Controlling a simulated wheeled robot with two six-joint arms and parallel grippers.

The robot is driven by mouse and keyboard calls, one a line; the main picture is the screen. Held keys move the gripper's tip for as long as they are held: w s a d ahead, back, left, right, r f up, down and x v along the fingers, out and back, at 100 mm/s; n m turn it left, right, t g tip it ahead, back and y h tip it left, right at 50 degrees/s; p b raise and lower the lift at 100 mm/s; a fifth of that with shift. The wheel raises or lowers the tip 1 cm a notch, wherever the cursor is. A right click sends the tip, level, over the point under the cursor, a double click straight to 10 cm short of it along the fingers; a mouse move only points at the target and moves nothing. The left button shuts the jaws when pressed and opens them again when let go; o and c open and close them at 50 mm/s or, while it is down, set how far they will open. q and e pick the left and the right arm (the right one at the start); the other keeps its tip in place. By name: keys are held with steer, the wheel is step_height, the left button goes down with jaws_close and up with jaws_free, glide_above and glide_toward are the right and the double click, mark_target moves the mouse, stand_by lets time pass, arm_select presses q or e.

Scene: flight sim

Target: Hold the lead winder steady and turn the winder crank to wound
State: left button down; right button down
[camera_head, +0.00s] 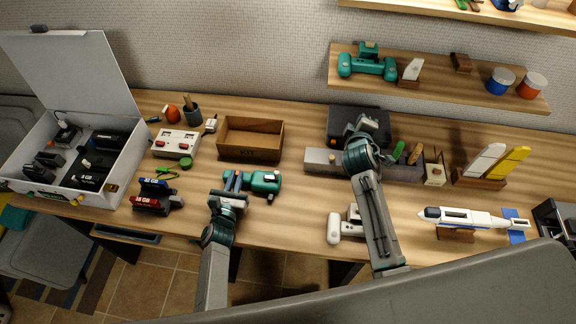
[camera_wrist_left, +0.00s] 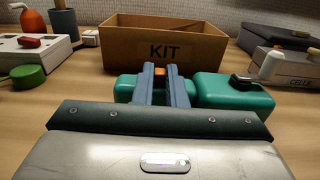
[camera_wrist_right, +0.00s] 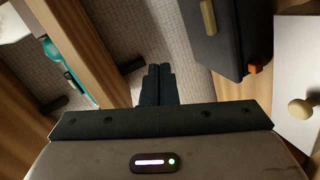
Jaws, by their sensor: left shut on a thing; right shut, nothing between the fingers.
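A teal device that looks like the lead winder (camera_head: 266,182) lies on the table in front of the KIT box. In the left wrist view the winder (camera_wrist_left: 232,92) shows two teal blocks and an orange bit between my fingers. A dark arm that looks like the crank (camera_wrist_left: 243,82) sits on its right block, with a pale knob above it. My left gripper (camera_head: 233,180) is shut on the winder's left part; the left wrist view shows its fingers (camera_wrist_left: 160,80) there. My right gripper (camera_head: 362,130) is shut and empty, raised near the dark case, apart from the winder.
The open wooden KIT box (camera_head: 250,140) stands just behind the winder. A grey CELLS tray (camera_head: 325,160) and a dark case (camera_head: 372,122) are to its right. Bare table separates the winder from that tool.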

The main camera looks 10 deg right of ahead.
steer(key=a+f+m+g+y, duration=0.1)
steer(key=f+g+y, duration=0.1)
steer(key=a+f+m+g+y, duration=0.1)
steer(key=a+g+y, duration=0.1)
steer(key=a+f+m+g+y, duration=0.1)
steer(key=f+m, duration=0.1)
steer(key=shift+w+a+f+g+y, duration=0.2)
steer(key=shift+w+f+g+y, duration=0.05)
steer(key=shift+f+g+y, duration=0.15)
steer(key=a+g+y, duration=0.1)
steer(key=s+a+g+y, duration=0.1)
steer(key=a+y, duration=0.1)
steer(key=shift+s+a+r, duration=0.15)
steer(key=shift+a+r, duration=0.05)
steer(key=shift+a, duration=0.1)
steer(key=s+a+r+g+y, duration=0.4)
steer(key=a, duration=0.1)
steer(key=shift+n, duration=0.3)
steer(key=x, duration=0.9)
steer(key=shift+a+f, duration=0.1)
steer(key=shift+a, duration=0.15)
steer(key=a, duration=0.1)
steer(key=s+a, duration=0.1)
steer(key=a, duration=0.1)
steer(key=shift+s+f, duration=0.1)
steer(key=shift+f, duration=0.1)
steer(key=shift+s+a+r, duration=0.1)
steer(key=shift+s+a, duration=0.15)
steer(key=shift+a, duration=0.15)
